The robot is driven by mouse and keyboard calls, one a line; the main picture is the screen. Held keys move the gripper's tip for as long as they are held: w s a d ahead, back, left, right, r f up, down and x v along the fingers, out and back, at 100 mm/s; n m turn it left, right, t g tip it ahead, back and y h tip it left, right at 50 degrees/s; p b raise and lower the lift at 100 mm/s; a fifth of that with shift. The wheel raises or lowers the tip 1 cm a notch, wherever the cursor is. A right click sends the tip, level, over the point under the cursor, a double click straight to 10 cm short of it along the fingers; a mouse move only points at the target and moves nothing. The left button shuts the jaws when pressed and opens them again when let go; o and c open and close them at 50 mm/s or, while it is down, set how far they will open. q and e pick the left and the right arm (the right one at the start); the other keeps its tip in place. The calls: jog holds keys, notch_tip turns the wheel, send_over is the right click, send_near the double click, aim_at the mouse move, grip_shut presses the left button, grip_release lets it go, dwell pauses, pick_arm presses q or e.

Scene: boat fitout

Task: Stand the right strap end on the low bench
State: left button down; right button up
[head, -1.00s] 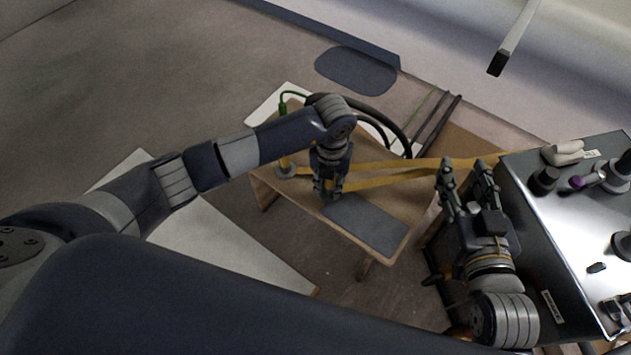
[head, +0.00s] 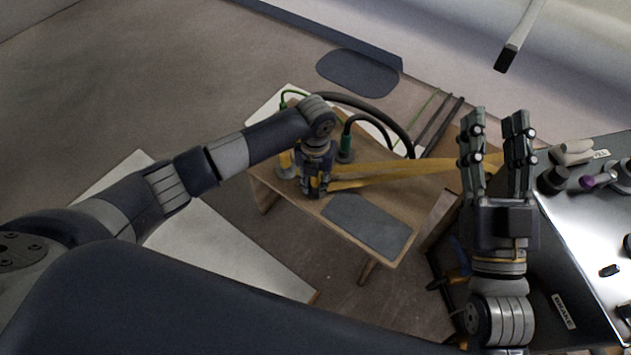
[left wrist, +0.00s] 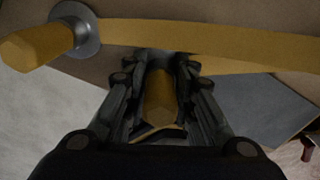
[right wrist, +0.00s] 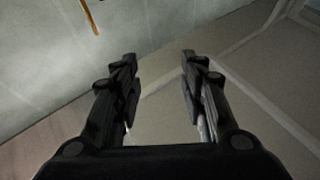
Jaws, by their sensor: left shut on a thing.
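The low wooden bench (head: 415,205) is in the middle of the head view. My left gripper (head: 316,190) is over its near left part, shut on a yellow strap end (left wrist: 159,92), seen between the fingers in the left wrist view. Whether its base touches the bench is hidden. Another yellow strap end (head: 286,163) stands to its left; the left wrist view shows it on a round grey base (left wrist: 84,28). Yellow straps (head: 400,170) run right from the bench. My right gripper (head: 497,118) is open and empty, raised right of the bench.
A dark grey mat (head: 365,224) lies on the bench beside my left gripper. A green-ended black hose (head: 346,142) arches behind it. At right is a metal-topped unit (head: 590,240) with dark knobs and a purple-marked part.

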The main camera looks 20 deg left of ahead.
pick_arm(q)
jog(key=shift+f, duration=0.1)
jog(key=c, duration=1.3)
grip_release()
jog(key=shift+c, duration=0.2)
pick_arm(e)
jog(key=shift+s+r, duration=0.1)
jog(key=shift+r, duration=0.15)
pick_arm(q)
jog(key=shift+r, duration=0.2)
notch_tip(320, 180, up, 6)
jog(key=shift+f+p, duration=0.25)
jog(key=shift+p, duration=0.8)
notch_tip(320, 180, up, 6)
jog(key=shift+r+p, duration=0.2)
jog(key=shift+p, duration=0.7)
pick_arm(e)
jog(key=s+d+f+g+h, duration=0.1)
jog(key=f+g, duration=0.4)
jog(key=f, duration=0.4)
jog(key=d+f+g+h, duration=0.2)
jog(key=f+g, duration=0.3)
jog(key=f, duration=0.4)
jog(key=shift+s+f+m+h, duration=0.15)
jog(key=shift+s+m+h, duration=0.15)
jog(key=shift+s, duration=0.1)
